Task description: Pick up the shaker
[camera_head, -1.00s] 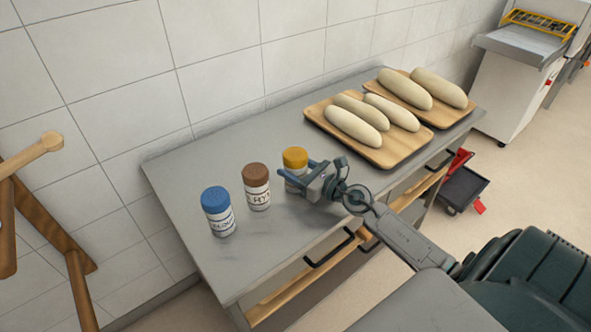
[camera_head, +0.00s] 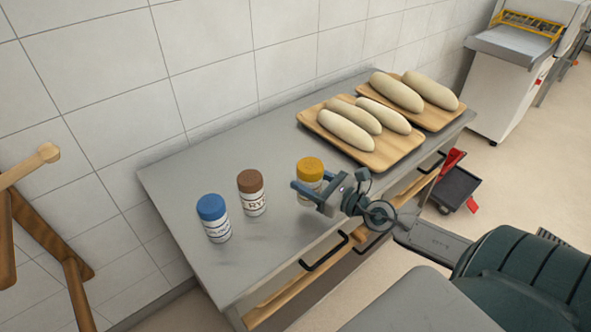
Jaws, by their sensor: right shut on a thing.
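Three shakers with white labelled bodies stand in a row at the table's left part. The blue-capped shaker (camera_head: 214,222) is nearest the left end, and the brown-capped shaker (camera_head: 252,198) is beside it. The yellow-capped shaker (camera_head: 310,168) is upright between the fingers of my right gripper (camera_head: 312,188), which is shut on it. The gripper hides part of its body and label. It is close above or on the table top; the gap is hard to tell. My left gripper is not in view.
The metal table (camera_head: 262,255) has free room around the shakers. Two wooden trays (camera_head: 378,165) with long dough loaves lie at its back right. Drawer handles (camera_head: 325,252) stick out at the front. A wooden frame (camera_head: 45,225) stands at the left.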

